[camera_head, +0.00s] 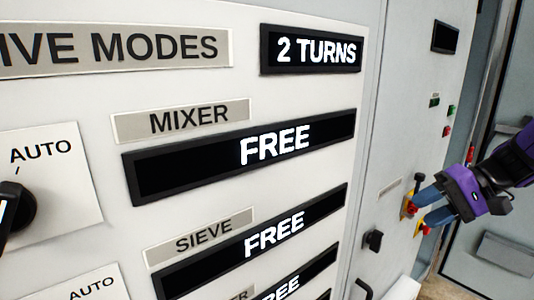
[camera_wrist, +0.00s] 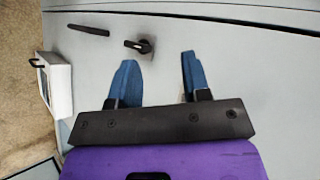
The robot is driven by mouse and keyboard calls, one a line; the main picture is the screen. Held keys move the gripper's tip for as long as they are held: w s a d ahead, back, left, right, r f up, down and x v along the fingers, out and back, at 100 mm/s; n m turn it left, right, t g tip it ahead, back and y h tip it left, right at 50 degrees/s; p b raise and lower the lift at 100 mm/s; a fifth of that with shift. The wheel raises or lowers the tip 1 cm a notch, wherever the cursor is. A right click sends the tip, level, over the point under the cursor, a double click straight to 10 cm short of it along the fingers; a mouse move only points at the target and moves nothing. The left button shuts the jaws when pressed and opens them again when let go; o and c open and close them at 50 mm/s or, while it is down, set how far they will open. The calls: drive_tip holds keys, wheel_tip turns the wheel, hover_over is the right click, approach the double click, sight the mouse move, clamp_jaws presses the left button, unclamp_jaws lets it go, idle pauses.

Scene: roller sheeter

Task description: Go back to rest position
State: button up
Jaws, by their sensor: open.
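My gripper (camera_head: 414,214), purple and black with two blue fingers, is at the right of the head view, in front of the light grey cabinet front (camera_head: 415,140). Its fingers point left toward the panel. In the wrist view the two blue fingers of the gripper (camera_wrist: 158,65) are apart with nothing between them. Yellow and red parts (camera_head: 410,208) show right by the fingertips in the head view; I cannot tell if they touch.
A black knob (camera_head: 373,240) sits below the gripper; a knob (camera_wrist: 140,46) and a black handle (camera_wrist: 88,29) show in the wrist view, with a white box (camera_wrist: 58,85) at left. Green and red buttons (camera_head: 448,122) are above. Displays reading FREE (camera_head: 270,145) fill the near panel.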

drive_tip(key=s+a+r+n+t+h, duration=0.1)
drive_tip(key=s+r+h, duration=0.3)
drive_tip(key=s, duration=0.3)
drive_tip(key=s+a+r+n+t+h, duration=0.1)
drive_tip(key=s+r+t+h, duration=0.1)
drive_tip(key=s+r+h, duration=0.3)
drive_tip(key=s+h, duration=0.1)
drive_tip(key=s, duration=0.2)
drive_tip(key=shift+n+t, duration=0.3)
drive_tip(key=shift+n, duration=0.1)
drive_tip(key=shift+s, duration=0.1)
idle(1.2)
